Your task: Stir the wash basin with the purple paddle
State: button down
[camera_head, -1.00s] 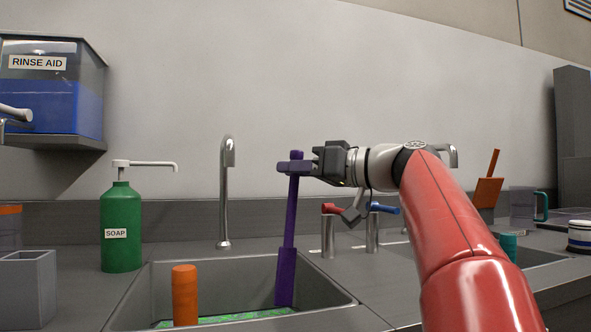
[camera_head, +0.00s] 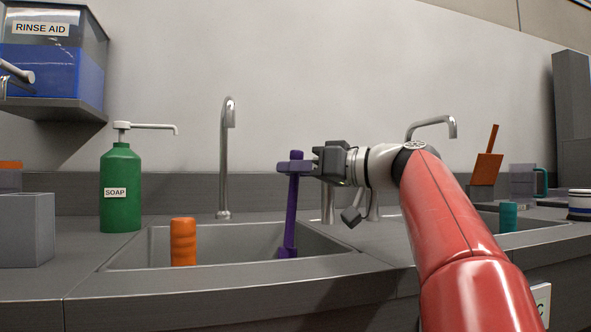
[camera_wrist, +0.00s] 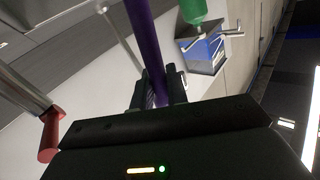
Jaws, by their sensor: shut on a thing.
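The purple paddle (camera_head: 290,215) stands nearly upright, its lower end down inside the wash basin (camera_head: 135,262) at the basin's right side. My gripper (camera_head: 297,166) is shut on the paddle's shaft near its top. The wrist view also shows the purple shaft (camera_wrist: 146,45) between my fingers (camera_wrist: 153,95). The basin's floor and contents are hidden behind its front rim, so I cannot tell what the paddle's tip touches. An orange ribbed handle (camera_head: 183,242) stands up at the basin's left part.
A green soap bottle (camera_head: 121,187) stands behind left of the basin. A faucet (camera_head: 226,160) rises behind it. A grey box (camera_head: 27,230) is at far left, under the rinse aid tank (camera_head: 52,65). A second sink (camera_head: 535,222) and an orange scraper (camera_head: 487,168) are at right.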

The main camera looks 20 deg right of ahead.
aim_at(296, 196)
jog(key=shift+f+b, duration=0.85)
jog(key=shift+f, duration=1)
jog(key=shift+f, duration=0.15)
